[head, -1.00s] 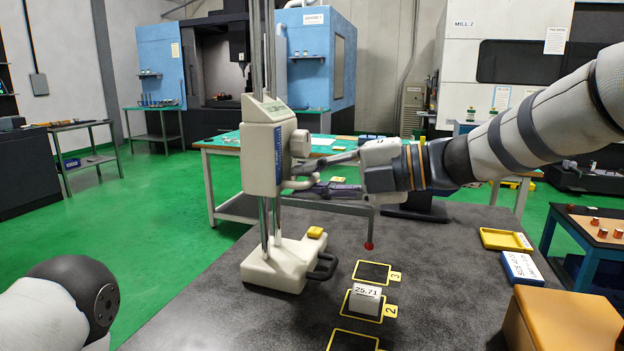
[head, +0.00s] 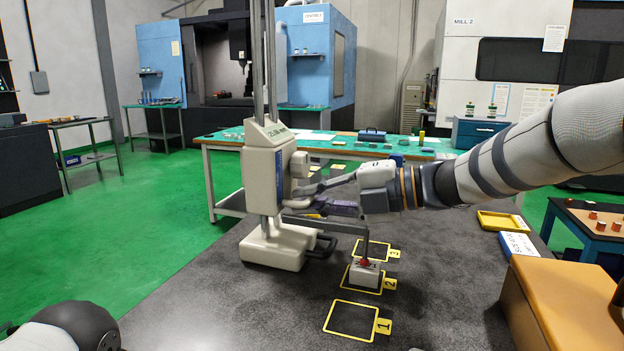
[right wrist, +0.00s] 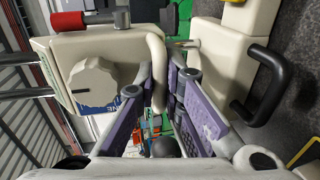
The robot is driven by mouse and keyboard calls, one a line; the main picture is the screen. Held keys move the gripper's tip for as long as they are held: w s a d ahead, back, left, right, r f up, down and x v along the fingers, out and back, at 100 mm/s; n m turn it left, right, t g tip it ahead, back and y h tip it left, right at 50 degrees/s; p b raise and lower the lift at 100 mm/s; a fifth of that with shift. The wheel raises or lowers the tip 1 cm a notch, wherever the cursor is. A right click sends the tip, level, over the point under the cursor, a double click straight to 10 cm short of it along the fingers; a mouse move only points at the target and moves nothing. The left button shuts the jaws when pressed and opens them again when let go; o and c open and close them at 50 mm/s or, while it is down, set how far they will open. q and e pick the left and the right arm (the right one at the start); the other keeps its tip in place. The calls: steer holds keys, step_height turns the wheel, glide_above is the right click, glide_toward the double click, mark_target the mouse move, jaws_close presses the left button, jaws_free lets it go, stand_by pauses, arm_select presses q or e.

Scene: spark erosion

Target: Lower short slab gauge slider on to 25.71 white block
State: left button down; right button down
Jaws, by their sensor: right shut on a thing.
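The height gauge has a cream slider (head: 268,165) with a display on two upright columns, above a cream base (head: 275,248). My right gripper (head: 302,196) is shut on the slider's handle. In the right wrist view its purple-padded fingers (right wrist: 165,72) close around the cream handle loop (right wrist: 156,62). A grey arm from the slider reaches right and down to a red ball tip (head: 364,263). The tip is at the top of the white block (head: 366,277); I cannot tell whether it touches. The block stands in yellow frame 2. My left gripper is out of the picture.
Yellow frame 1 (head: 352,304) is empty in front; frame 3 (head: 372,243) lies behind. A brown box (head: 565,300), a blue-and-white box (head: 520,244) and a yellow tray (head: 505,221) are at right. The front left of the grey table is clear.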

steer(key=shift+w+d+f, duration=0.15)
steer(key=shift+w+f, duration=0.15)
steer(key=shift+w, duration=0.05)
steer(key=c, duration=2)
jaws_free()
steer(key=shift+o, duration=0.2)
steer(key=shift+r, duration=0.1)
steer(key=v, duration=1.2)
